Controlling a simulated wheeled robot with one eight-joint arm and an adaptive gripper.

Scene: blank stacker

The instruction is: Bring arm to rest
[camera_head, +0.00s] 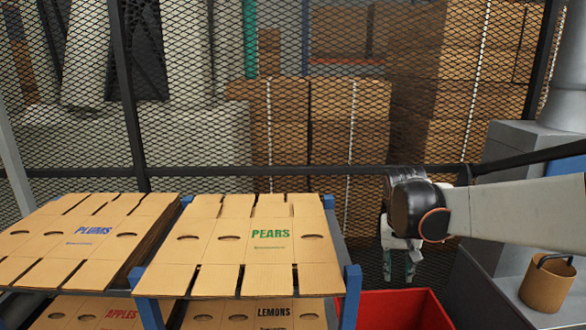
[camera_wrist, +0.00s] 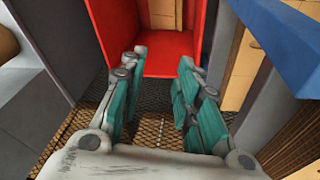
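My gripper (camera_head: 400,268) hangs with its fingers downward, right of the rack and above the back edge of the red bin. In the wrist view my gripper (camera_wrist: 158,72) has its two green-padded fingers apart, with nothing between them. My arm reaches in from the right of the head view. The red bin (camera_head: 405,308) shows at the bottom of the head view, and the wrist view shows its red wall (camera_wrist: 165,62) beyond the fingertips. Brown cardboard (camera_wrist: 162,14) shows inside it in the wrist view.
A blue-posted rack (camera_head: 353,285) holds flat cardboard blanks marked PLUMS (camera_head: 95,228) and PEARS (camera_head: 265,238), with APPLES (camera_head: 115,314) and LEMONS (camera_head: 272,312) below. A mesh fence (camera_head: 250,110) stands behind. A grey machine (camera_head: 520,150) and a brown cylinder (camera_head: 547,283) are at right.

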